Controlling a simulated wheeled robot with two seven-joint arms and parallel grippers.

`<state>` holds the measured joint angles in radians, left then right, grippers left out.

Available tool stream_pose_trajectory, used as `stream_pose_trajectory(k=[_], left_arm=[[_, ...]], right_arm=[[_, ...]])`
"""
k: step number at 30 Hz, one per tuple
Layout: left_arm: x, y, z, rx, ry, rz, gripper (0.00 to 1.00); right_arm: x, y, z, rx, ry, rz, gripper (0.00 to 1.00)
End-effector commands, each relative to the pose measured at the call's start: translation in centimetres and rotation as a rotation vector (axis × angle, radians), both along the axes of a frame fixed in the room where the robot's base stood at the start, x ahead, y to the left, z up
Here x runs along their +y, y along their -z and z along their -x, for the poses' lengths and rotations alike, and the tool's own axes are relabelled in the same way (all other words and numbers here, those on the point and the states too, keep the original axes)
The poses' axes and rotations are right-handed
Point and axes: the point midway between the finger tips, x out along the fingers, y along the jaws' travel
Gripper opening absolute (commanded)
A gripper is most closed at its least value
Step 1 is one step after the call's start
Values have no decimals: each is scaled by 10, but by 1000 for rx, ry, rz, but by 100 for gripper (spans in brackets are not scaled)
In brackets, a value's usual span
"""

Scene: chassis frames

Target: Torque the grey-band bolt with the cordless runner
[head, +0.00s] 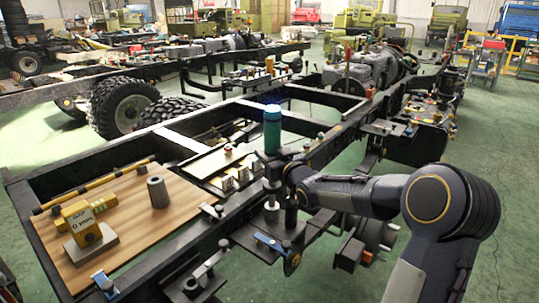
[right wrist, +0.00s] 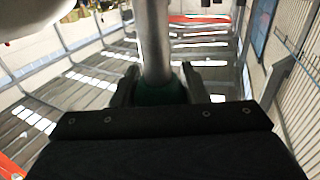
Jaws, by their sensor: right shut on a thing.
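My right gripper (head: 280,170) is shut on the cordless runner (head: 272,132), an upright teal cylinder with a dark lower part. They stand over the near chassis rail, at the middle of the head view. In the right wrist view a grey shaft (right wrist: 153,40) rises between the fingers, with a teal part (right wrist: 160,93) of the runner at its base. A grey, round bolt-like piece (head: 272,207) shows just below the runner; I cannot tell whether they touch. No grey band can be made out with certainty. My left gripper is not in view.
A wooden board (head: 115,225) on the frame holds a yellow block (head: 82,222), a yellow bar (head: 100,183) and a grey cylinder (head: 157,192). Blue-marked fittings (head: 268,243) line the near rail. Tyres (head: 123,108) stand behind. Green floor (head: 345,285) is open at front.

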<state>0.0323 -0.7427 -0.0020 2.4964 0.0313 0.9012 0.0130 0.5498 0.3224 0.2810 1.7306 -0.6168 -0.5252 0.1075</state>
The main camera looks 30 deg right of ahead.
Motion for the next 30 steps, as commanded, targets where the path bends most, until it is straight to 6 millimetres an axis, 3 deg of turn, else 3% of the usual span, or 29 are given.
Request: stream_pose_trajectory(k=[15,30], left_arm=[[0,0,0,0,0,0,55],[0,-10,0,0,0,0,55]], right_arm=[[0,4,0,11,0,-3,0],[1,-18,0,0,-1,0,0]])
